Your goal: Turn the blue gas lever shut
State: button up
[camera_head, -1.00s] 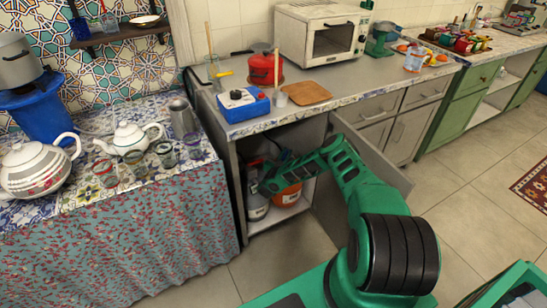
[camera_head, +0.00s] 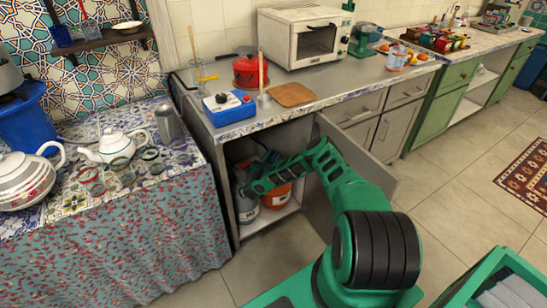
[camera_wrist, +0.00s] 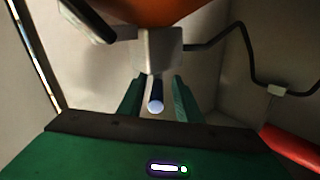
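The blue gas lever (camera_wrist: 155,88) shows in the wrist view as a short dark blue bar with a pale round end. It sticks out of a light grey valve block (camera_wrist: 160,47) on the orange gas cylinder (camera_wrist: 155,10). My gripper (camera_wrist: 157,97) is open, with one green finger on each side of the lever and gaps visible between them. In the head view my gripper (camera_head: 252,183) is inside the open cabinet, in front of the orange cylinder (camera_head: 278,197). The lever is hidden there.
A grey cylinder (camera_head: 246,205) stands left of the orange one. A black hose (camera_wrist: 245,60) runs from the valve to the right. A red object (camera_wrist: 292,147) lies at lower right in the wrist view. The open cabinet door (camera_head: 320,205) is close beside my arm.

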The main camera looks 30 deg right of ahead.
jog(key=v, duration=1)
jog(key=shift+s+a, duration=0.15)
jog(key=shift+a, duration=0.2)
jog(key=shift+f, duration=0.1)
